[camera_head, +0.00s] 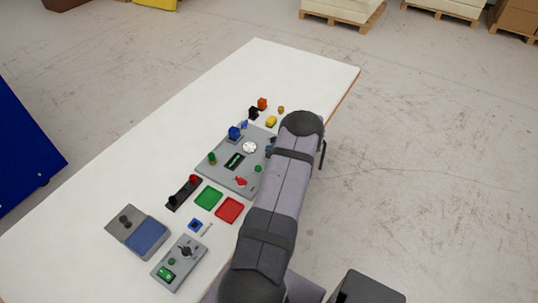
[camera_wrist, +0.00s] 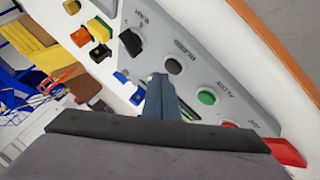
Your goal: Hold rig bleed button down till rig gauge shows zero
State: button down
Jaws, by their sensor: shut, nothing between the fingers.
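The grey rig panel (camera_head: 218,172) lies on the white table, and part of it shows in the wrist view (camera_wrist: 235,75). A round dark button (camera_wrist: 173,66) on it has a label beside it that seems to read bleed. My gripper (camera_wrist: 157,78) is shut and empty. Its tips appear just left of the dark button in the wrist view; I cannot tell whether they touch the panel. The button does not look covered. The white round gauge (camera_head: 249,147) shows in the head view, too small to read. My arm hides the gripper and button there.
A green button (camera_wrist: 206,97) and a black knob (camera_wrist: 131,42) flank the dark button. A red part (camera_wrist: 286,152) is at the lower right. Small blocks lie beyond the panel, including a yellow one (camera_head: 271,121). A grey control box (camera_head: 178,263) sits nearer. The table's far end is clear.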

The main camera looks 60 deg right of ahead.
jog(key=shift+f, duration=0.2)
jog(key=shift+f+b, duration=0.25)
jog(key=shift+b, duration=0.05)
jog(key=shift+f+b, duration=0.3)
jog(key=shift+f, duration=0.2)
dwell(2.0)
jog(key=shift+r+p, duration=0.75)
jog(key=shift+r, duration=0.2)
jog(key=shift+r+p, duration=2.05)
jog(key=shift+r, duration=0.5)
